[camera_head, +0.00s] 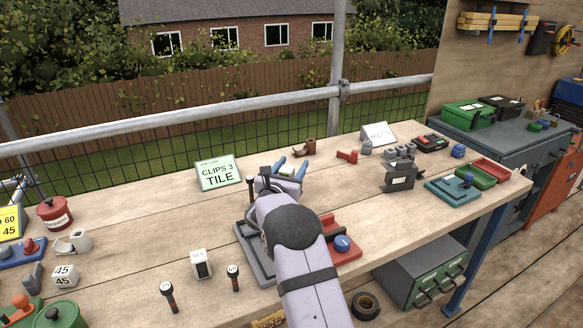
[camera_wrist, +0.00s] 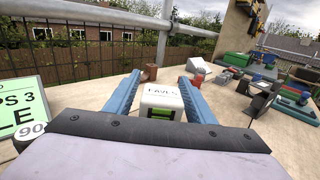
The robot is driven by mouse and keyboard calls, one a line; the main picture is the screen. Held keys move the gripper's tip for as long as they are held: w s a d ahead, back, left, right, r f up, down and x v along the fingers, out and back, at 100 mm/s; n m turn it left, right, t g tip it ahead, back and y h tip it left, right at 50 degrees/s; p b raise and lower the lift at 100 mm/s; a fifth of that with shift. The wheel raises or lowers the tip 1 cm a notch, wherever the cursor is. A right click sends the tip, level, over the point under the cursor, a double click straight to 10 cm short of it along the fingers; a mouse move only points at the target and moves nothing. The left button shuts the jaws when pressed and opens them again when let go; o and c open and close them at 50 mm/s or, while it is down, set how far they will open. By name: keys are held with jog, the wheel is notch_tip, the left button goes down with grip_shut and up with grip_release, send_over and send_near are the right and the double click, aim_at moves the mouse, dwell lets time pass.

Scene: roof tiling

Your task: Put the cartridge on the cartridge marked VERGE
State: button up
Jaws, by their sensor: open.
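My gripper (camera_head: 291,167) is over the middle of the bench, its blue fingers apart. In the wrist view the open gripper (camera_wrist: 160,77) has a white block marked EAVES (camera_wrist: 161,95), with a green window, showing between its fingers. I cannot tell whether the fingers touch it. No marking VERGE can be read in either view. A dark grey block with a small pale label (camera_head: 398,176) stands at the right of the bench; its lettering is too small to read.
A CLIPS 3 TILE sign (camera_head: 219,173) stands left of my gripper. A brown clip (camera_head: 304,148) and a red clip (camera_head: 347,156) lie beyond it. A grey tray (camera_head: 250,250) and red base (camera_head: 345,255) flank my arm. The left middle of the bench is clear.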

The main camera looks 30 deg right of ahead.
jog(key=shift+r, duration=0.1)
jog(key=b+v, duration=0.1)
jog(key=v, duration=1.1)
jog(key=shift+b, duration=0.3)
jog(key=shift+r, duration=0.1)
